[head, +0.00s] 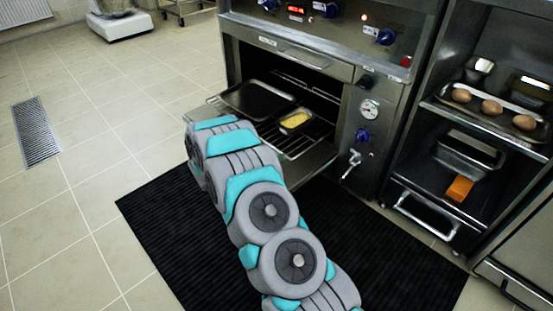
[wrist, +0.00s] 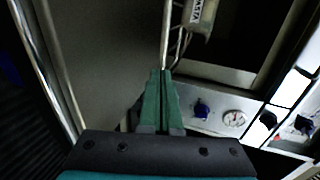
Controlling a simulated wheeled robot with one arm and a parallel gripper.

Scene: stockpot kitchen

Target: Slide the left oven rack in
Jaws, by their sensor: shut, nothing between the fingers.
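The oven rack (head: 302,147) is a wire rack sticking out of the open oven (head: 342,100). A dark tray (head: 258,99) and a small pan of yellow food (head: 296,120) sit on it. In the wrist view, my gripper (wrist: 161,74) has its green fingers together and empty. The fingertips are close to the end of a bright rack bar (wrist: 167,40); I cannot tell whether they touch it. A pan labelled PASTA (wrist: 200,14) shows at the top. In the head view my arm hides the gripper and part of the rack's front.
The oven door (wrist: 100,55) is open below the rack. A gauge (head: 369,108), knobs and a tap (head: 352,163) are on the oven's right side. Shelves with eggs (head: 491,107) stand to the right. A black mat (head: 165,225) and clear tiles lie in front.

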